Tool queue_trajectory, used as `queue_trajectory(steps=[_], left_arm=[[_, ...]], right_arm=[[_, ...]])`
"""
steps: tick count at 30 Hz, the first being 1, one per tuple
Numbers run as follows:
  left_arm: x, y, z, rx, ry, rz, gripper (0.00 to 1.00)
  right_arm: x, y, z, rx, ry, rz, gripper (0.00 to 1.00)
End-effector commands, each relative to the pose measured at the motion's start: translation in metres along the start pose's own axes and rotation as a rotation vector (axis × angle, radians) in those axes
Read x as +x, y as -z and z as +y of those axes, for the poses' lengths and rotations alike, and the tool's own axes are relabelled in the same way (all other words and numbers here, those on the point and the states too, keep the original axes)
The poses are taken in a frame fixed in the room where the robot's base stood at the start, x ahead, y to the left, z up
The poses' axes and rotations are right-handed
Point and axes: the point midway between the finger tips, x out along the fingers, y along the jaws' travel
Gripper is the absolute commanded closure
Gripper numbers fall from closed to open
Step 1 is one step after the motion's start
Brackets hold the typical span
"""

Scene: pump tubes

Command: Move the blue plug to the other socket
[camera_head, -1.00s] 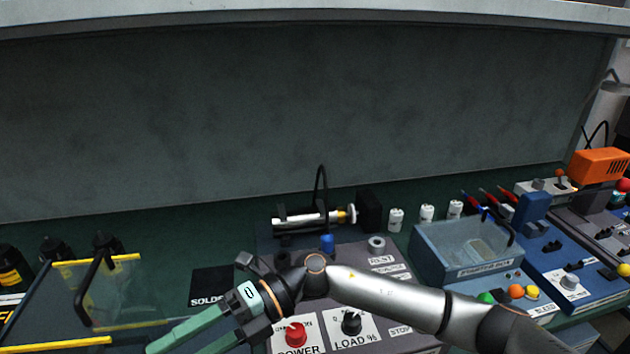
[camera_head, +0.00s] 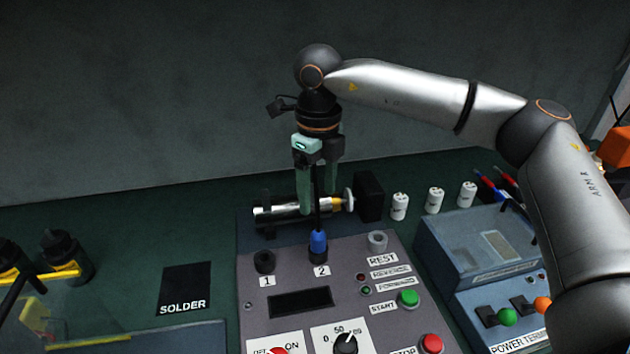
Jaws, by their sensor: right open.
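The blue plug (camera_head: 318,242) stands upright in socket 2 (camera_head: 319,259) of a grey control panel (camera_head: 250,290). A black cable (camera_head: 317,195) rises from its top. Socket 1 (camera_head: 264,261), a black ring to the left, looks empty. My right gripper (camera_head: 318,206) points straight down above the plug. Its green fingers are open, apparently on either side of the cable, with their tips above the plug's blue body. Whether they touch the cable I cannot tell. My left gripper is out of view.
A grey ring holder (camera_head: 377,241) labelled REST sits right of the plug. A metal cylinder (camera_head: 278,212) and a black block (camera_head: 369,196) lie behind the panel. Several white bottles (camera_head: 435,197) and a blue-grey terminal box (camera_head: 480,245) are at right. A black SOLDER mat (camera_head: 186,288) lies left.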

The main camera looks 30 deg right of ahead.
Motion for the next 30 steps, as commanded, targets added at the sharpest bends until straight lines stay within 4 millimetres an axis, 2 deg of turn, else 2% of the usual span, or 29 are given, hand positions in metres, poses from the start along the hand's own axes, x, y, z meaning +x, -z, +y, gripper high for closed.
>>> queue_trajectory(steps=[9,15,21,30], left_arm=[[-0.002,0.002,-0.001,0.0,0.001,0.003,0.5],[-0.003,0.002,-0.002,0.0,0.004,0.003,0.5],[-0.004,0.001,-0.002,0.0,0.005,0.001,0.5],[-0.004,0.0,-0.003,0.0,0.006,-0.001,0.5]], right_arm=[[0.062,0.001,0.001,-0.001,-0.003,0.004,0.26],[0.093,0.001,0.001,-0.001,-0.003,0.003,0.26],[0.11,0.0,0.002,-0.001,-0.005,0.001,0.26],[0.112,0.0,0.002,-0.001,-0.004,0.0,0.26]])
